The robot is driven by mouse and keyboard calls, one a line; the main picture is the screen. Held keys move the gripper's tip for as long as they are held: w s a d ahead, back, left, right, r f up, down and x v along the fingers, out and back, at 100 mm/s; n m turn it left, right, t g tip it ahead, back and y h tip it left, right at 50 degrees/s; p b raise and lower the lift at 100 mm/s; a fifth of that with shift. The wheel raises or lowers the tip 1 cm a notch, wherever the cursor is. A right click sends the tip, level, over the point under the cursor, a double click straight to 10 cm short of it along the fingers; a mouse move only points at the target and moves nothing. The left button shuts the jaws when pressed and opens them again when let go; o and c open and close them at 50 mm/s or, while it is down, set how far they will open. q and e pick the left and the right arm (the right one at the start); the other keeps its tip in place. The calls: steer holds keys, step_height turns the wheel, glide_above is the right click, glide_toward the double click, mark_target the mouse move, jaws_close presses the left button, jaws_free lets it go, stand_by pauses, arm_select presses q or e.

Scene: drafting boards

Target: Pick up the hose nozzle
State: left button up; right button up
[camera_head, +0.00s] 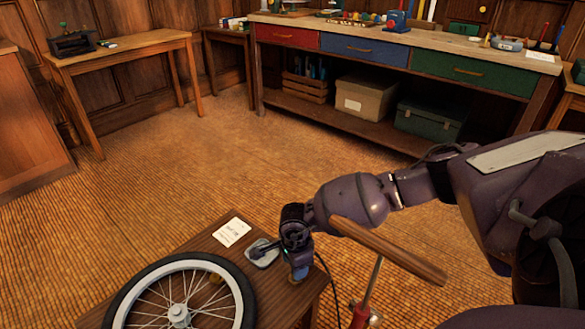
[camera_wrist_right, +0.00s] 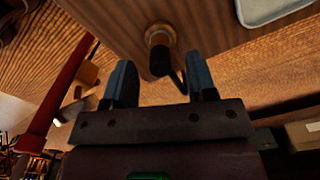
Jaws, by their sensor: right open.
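The hose nozzle (camera_wrist_right: 160,62) is a small black piece at a brass ring on the wooden table in the right wrist view. A thin dark hose (camera_wrist_right: 181,82) leads away from it. My right gripper (camera_wrist_right: 162,85) is open, with one finger on each side and the nozzle near the gap between the fingertips. I see no clear contact. In the head view my right gripper (camera_head: 298,272) is low over the right edge of the small table (camera_head: 205,243) and hides the nozzle. My left gripper is not in view.
A spoked wheel (camera_head: 178,316), a card (camera_head: 232,232) and a grey dish (camera_head: 263,256) lie on the table. A red pump (camera_head: 363,312) with a wooden handle (camera_head: 385,250) stands close beside my right arm. A black hose (camera_head: 333,284) hangs near it. Open floor lies behind.

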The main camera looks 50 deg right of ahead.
steer(key=shift+f, duration=0.95)
steer(key=shift+r, duration=0.15)
jaws_close()
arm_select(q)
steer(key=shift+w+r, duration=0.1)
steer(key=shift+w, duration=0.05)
arm_select(e)
steer(key=shift+w+r, duration=0.1)
steer(key=shift+r, duration=0.45)
arm_select(q)
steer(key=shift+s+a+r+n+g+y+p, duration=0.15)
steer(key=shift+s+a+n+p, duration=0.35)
steer(key=shift+p, duration=0.95)
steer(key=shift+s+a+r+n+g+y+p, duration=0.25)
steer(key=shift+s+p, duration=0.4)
steer(key=shift+p, duration=0.75)
arm_select(e)
step_height(320, 180, up, 19)
